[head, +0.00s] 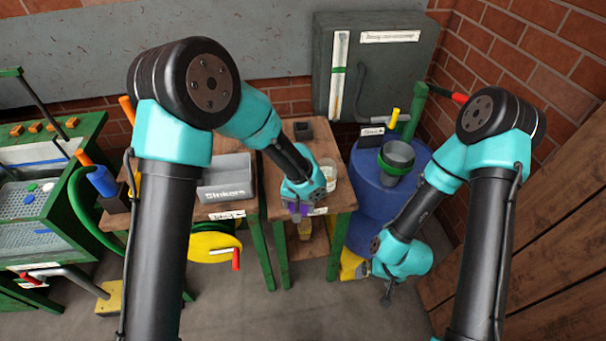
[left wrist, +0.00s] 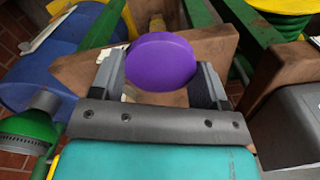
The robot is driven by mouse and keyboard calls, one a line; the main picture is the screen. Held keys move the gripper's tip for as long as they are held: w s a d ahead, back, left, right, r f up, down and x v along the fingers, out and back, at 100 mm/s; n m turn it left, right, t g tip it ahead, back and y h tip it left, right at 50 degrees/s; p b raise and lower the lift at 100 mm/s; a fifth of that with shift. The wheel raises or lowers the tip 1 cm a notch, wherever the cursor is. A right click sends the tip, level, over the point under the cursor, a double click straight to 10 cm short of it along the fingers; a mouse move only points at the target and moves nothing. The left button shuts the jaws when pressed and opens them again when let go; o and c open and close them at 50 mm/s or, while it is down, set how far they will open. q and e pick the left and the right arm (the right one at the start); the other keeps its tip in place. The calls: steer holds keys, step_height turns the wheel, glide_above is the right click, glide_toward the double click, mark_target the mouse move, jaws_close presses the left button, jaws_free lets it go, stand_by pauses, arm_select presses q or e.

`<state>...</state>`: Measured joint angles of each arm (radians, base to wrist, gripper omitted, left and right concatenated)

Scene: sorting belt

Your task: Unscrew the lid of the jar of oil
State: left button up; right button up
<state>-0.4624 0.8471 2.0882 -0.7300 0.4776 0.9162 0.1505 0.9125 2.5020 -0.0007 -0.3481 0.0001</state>
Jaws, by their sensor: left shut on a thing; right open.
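My left gripper (head: 297,207) is shut on a purple lid (head: 296,212) at the front edge of the small wooden table. In the left wrist view the round purple lid (left wrist: 162,62) sits between the two fingers of the left gripper (left wrist: 165,78). The lid and gripper hide whatever is under them, so I cannot tell whether the lid is on the jar of oil. My right gripper (head: 387,293) is open and empty, hanging low over the floor beside the blue barrel (head: 362,212).
A clear jar with a white rim (head: 328,171) and a dark block (head: 303,131) stand on the small table (head: 338,198). A grey bin (head: 226,187) is on the table to the left. A yellow reel (head: 214,247) hangs below it. Floor in front is clear.

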arm_select(q)
steer(key=shift+w, duration=0.1)
steer(key=w, duration=0.5)
steer(key=w+f, duration=0.1)
steer(key=w, duration=1)
steer(key=shift+a+f, duration=0.1)
steer(key=shift+f, duration=0.15)
steer(key=shift+f, duration=1.75)
steer(key=shift+f, duration=0.1)
steer(key=o, duration=1)
step_height(320, 180, up, 12)
